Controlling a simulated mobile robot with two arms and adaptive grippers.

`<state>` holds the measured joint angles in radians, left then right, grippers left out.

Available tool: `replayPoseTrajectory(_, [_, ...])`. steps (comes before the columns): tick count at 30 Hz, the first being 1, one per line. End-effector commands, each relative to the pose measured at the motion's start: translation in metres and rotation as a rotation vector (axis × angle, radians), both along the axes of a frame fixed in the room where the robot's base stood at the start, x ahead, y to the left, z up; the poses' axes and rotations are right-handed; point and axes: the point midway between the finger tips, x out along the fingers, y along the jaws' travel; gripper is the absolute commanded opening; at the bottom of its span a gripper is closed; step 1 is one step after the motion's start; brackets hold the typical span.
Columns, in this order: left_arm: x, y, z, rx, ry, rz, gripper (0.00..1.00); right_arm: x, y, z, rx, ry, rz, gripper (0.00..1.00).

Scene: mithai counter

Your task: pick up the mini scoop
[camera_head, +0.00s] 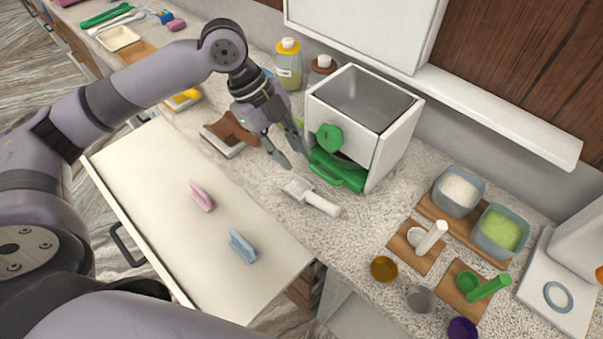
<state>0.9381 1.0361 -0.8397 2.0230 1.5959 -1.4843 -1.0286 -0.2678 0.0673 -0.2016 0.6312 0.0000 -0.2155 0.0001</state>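A small white scoop (322,203), which looks like the mini scoop, lies on the speckled counter in front of the white box. Its pale head points up-left and its thick handle down-right. My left gripper (293,158) is above and behind the scoop, fingers pointing down and spread apart, with nothing between them. It is apart from the scoop, close to the box's left side. My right gripper is not in view.
The white box (385,142) with a green knob and green tray (338,172) stands behind the scoop. A brown-and-white item (230,133) lies left of it. An open drawer (165,210) holds a pink clip (202,197) and a blue clip (242,246). Bowls and cups stand right.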

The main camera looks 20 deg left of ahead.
Motion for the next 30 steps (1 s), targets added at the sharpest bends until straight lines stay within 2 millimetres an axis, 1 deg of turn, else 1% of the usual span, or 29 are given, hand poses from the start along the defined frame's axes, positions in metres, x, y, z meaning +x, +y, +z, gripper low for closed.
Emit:
replayPoseTrajectory(2, [-0.001, -0.007, -0.011, -0.001, 0.006, -0.004, 0.26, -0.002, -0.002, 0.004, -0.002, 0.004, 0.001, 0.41])
replayPoseTrajectory(3, [-0.001, -0.010, -0.019, -0.001, 0.007, -0.006, 0.26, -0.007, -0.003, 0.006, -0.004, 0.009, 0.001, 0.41])
replayPoseTrajectory(5, [0.000, -0.016, -0.031, -0.001, 0.008, -0.005, 0.26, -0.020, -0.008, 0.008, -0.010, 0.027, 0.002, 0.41])
replayPoseTrajectory(6, [0.000, -0.020, -0.038, -0.002, 0.005, -0.005, 0.26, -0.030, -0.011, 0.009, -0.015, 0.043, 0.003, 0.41])
replayPoseTrajectory(9, [0.001, -0.029, -0.058, -0.001, 0.006, -0.004, 0.26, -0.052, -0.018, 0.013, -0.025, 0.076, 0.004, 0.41])
replayPoseTrajectory(12, [0.003, -0.038, -0.077, -0.001, 0.006, -0.004, 0.26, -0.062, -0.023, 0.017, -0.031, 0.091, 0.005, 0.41])
replayPoseTrajectory(14, [0.004, -0.042, -0.086, -0.001, 0.004, -0.003, 0.26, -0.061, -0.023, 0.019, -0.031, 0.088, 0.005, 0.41])
replayPoseTrajectory(16, [0.004, -0.046, -0.095, -0.001, 0.004, -0.003, 0.26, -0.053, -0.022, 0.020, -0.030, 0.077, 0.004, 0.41])
replayPoseTrajectory(21, [0.005, -0.050, -0.104, -0.001, 0.001, -0.003, 0.26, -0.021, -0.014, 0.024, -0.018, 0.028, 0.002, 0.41])
replayPoseTrajectory(22, [0.005, -0.051, -0.106, -0.001, 0.001, -0.003, 0.26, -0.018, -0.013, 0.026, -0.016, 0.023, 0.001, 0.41])
replayPoseTrajectory(24, [0.005, -0.054, -0.112, 0.000, 0.004, -0.002, 0.26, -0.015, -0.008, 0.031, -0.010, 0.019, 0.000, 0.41])
replayPoseTrajectory(26, [0.006, -0.059, -0.120, -0.001, 0.006, -0.003, 0.26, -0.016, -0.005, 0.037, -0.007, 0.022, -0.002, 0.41])
replayPoseTrajectory(28, [0.007, -0.064, -0.129, 0.000, 0.005, -0.002, 0.26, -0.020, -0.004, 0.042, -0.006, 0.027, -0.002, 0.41])
replayPoseTrajectory(30, [0.008, -0.068, -0.140, -0.001, 0.003, -0.002, 0.26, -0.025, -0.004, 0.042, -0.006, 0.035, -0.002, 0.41])
